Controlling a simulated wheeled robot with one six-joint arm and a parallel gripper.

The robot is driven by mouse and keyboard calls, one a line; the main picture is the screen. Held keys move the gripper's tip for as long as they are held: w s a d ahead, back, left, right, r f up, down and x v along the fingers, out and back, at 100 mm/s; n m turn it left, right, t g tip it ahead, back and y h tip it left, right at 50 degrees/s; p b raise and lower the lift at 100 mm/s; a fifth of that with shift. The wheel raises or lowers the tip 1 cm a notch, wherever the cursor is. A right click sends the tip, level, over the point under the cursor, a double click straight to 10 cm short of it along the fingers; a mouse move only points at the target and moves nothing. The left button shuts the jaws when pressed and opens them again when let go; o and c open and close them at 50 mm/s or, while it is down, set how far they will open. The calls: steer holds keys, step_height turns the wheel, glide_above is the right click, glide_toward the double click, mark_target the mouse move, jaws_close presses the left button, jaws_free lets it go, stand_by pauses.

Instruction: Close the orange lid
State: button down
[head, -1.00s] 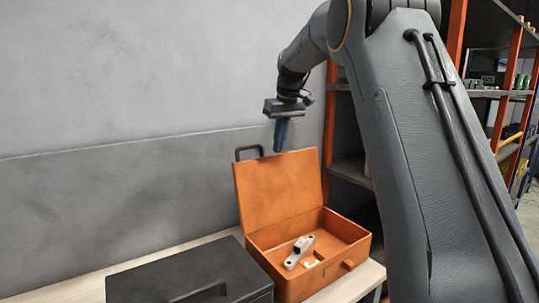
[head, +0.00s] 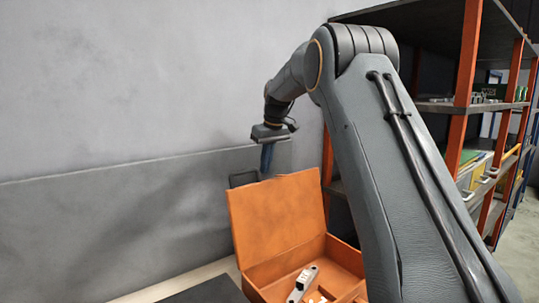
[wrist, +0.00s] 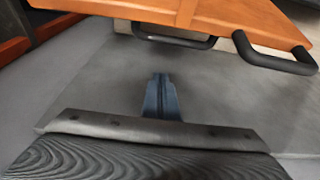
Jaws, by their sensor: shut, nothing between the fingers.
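The orange lid (head: 277,215) stands raised, leaning back from the open orange box (head: 285,265) in the head view. My gripper (head: 266,172) is shut and empty, pointing down at the lid's top edge, seemingly on its wall side. I cannot tell whether it touches. In the wrist view my shut fingers (wrist: 160,78) point toward the lid (wrist: 190,12), with a visible gap in the picture. A black handle (head: 243,178) shows beyond the lid's upper left corner; two black handles show in the wrist view (wrist: 280,55).
A grey metal bracket (head: 302,284) and small white pieces lie in the box. A black case (head: 208,291) stands left of it on a pale bench (head: 168,286). A grey wall (head: 120,120) is behind. An orange-posted shelf rack (head: 467,85) stands at right.

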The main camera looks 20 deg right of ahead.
steer(key=shift+s+d+f+p, duration=0.2)
steer(key=shift+s+f+p, duration=0.25)
steer(key=shift+f, duration=0.2)
steer(key=shift+s+d+f+p, duration=0.2)
steer(key=shift+s+f+p, duration=0.25)
steer(key=shift+f, duration=0.2)
steer(key=shift+s+d+f+p, duration=0.2)
steer(key=shift+s+f+p, duration=0.25)
steer(key=shift+f, duration=0.2)
